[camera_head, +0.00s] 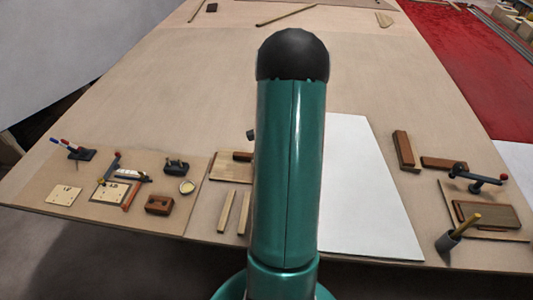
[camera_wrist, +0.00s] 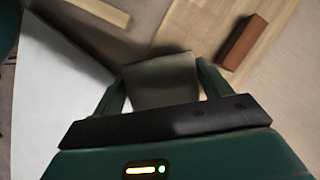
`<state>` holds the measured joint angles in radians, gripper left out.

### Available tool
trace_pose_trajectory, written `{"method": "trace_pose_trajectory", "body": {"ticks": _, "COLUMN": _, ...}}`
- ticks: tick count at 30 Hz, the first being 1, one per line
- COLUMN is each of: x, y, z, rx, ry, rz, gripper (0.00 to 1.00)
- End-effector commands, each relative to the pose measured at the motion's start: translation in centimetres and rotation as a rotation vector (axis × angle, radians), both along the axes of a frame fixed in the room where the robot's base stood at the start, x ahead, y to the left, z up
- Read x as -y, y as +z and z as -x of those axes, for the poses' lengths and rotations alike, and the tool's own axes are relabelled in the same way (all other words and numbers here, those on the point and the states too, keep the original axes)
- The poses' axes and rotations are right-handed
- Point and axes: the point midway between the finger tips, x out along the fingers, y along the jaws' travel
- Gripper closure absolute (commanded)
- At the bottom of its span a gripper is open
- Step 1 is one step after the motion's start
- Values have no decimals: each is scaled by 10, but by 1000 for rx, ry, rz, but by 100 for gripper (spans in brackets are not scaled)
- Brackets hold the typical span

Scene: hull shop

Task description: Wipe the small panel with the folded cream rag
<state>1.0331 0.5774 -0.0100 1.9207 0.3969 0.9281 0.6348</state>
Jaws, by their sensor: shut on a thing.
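My gripper (camera_wrist: 163,76) shows in the wrist view, with its two green fingers shut on the folded cream rag (camera_wrist: 160,88), which looks grey-brown in shade. In the head view my gripper and the rag are hidden behind my arm. A pale wooden panel (camera_wrist: 262,45) lies just beyond and right of the rag in the wrist view; in the head view part of it (camera_head: 228,172) shows left of my arm. I cannot tell for sure that this is the small panel, or whether the rag touches a surface.
A brown block (camera_wrist: 243,42) lies near the rag. A large white sheet (camera_head: 365,190) lies right of my arm. Blocks and a clamp (camera_head: 478,178) stand at the right. Small tools and a brown block (camera_head: 159,204) crowd the left front. The bench's middle (camera_head: 190,90) is clear.

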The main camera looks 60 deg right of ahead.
Motion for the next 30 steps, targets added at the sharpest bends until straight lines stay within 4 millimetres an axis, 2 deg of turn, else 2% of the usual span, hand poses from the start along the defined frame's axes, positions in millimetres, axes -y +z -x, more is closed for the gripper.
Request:
{"method": "trace_pose_trajectory", "body": {"ticks": 18, "x": -2, "y": 51, "z": -3, "rx": 0, "ry": 9, "rz": 1, "gripper": 41}}
{"method": "trace_pose_trajectory", "body": {"ticks": 30, "x": -2, "y": 57, "z": -2, "rx": 0, "ry": 11, "rz": -1, "gripper": 41}}
